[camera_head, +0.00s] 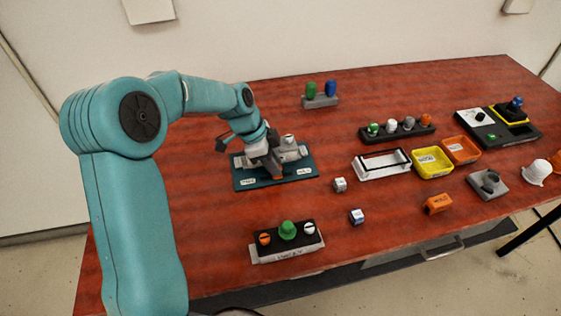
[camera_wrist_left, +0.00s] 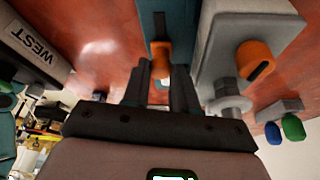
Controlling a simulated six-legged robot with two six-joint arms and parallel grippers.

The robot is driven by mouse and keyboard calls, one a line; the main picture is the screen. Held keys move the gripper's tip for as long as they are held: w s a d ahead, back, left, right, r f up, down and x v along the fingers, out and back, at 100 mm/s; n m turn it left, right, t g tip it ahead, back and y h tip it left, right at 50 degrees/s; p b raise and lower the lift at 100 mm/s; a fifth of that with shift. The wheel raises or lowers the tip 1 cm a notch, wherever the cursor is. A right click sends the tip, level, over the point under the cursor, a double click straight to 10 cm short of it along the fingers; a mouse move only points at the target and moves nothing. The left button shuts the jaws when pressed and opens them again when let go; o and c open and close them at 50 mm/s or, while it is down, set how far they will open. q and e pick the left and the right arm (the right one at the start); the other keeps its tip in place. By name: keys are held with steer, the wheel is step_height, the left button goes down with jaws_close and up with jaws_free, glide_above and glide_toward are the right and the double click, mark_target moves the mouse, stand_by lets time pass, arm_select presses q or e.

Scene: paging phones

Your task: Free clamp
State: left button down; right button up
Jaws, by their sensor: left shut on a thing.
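The clamp fixture is a dark teal plate (camera_head: 248,183) with white labels and grey-white blocks (camera_head: 290,152) on it, at the left of the table in the head view. My left gripper (camera_head: 273,163) reaches down over it and hides much of its middle. In the left wrist view the gripper (camera_wrist_left: 160,78) is shut on a small orange lever (camera_wrist_left: 160,50). A grey block with an orange knob (camera_wrist_left: 255,60) and a metal bolt (camera_wrist_left: 230,97) stands beside it on the right. My right gripper is not in view.
Near the front edge stands a block with a green knob (camera_head: 288,231). Two small cubes (camera_head: 339,184) (camera_head: 357,216) lie right of the fixture. A stand with green and blue pegs (camera_head: 320,101) is behind. Yellow (camera_head: 432,163) and orange (camera_head: 461,150) bins are farther right.

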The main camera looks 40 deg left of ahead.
arm_select(q)
steer(key=shift+s+a+b, duration=0.35)
steer(key=shift+s+a, duration=0.6)
steer(key=shift+s, duration=0.1)
steer(key=shift+w, duration=0.1)
steer(key=c, duration=1.2)
jaws_free()
steer(key=shift+o, duration=0.2)
steer(key=shift+s+a+r, duration=0.1)
steer(key=shift+s, duration=0.2)
steer(key=shift+w, duration=0.15)
steer(key=shift+r, duration=0.3)
steer(key=v, duration=1.5)
steer(key=shift+s+a+r, duration=0.25)
steer(key=shift+s+r, duration=0.05)
steer(key=shift+s, duration=0.05)
